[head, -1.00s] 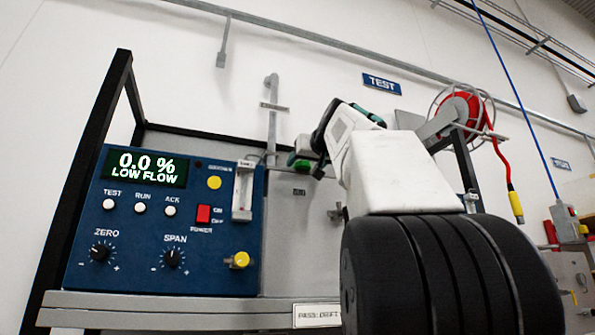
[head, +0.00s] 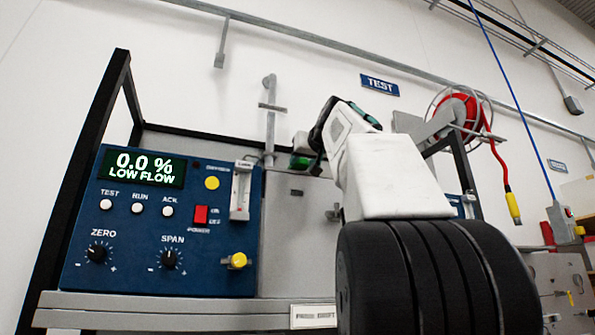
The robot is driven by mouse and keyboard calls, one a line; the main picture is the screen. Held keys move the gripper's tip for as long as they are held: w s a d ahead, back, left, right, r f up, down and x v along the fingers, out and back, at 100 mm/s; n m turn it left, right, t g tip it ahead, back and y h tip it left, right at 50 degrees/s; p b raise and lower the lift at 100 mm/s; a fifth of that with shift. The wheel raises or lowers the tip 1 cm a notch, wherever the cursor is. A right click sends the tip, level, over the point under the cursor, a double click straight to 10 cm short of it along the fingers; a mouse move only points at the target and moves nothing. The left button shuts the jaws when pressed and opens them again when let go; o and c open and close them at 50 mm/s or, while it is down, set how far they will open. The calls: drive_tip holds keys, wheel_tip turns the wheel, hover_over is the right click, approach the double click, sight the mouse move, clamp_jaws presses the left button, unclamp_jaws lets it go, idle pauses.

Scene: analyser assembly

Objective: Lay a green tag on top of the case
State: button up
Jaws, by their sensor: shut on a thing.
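The case is a blue analyser panel (head: 165,245) with a lit display reading 0.0 % LOW FLOW, at the left of the head view. A grey box section (head: 295,235) stands directly to its right. My gripper (head: 306,158) is small in the view, above the top edge of the grey section. It is shut on a small green piece, the green tag (head: 299,161), seen nearly edge-on. The fingers are partly hidden by the wrist. I cannot tell whether the tag touches the top of the case, whose upper face is out of sight from this low view.
A black frame (head: 92,160) rises around the case. A grey vertical pipe (head: 270,120) runs behind my gripper. A red hose reel (head: 458,112) is at the right. The case stands on a grey shelf (head: 180,305) with a paper label (head: 314,316).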

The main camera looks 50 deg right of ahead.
drive_tip(key=shift+s+a+r, duration=0.1)
drive_tip(key=shift+r, duration=0.1)
drive_tip(key=v, duration=1.2)
idle(0.4)
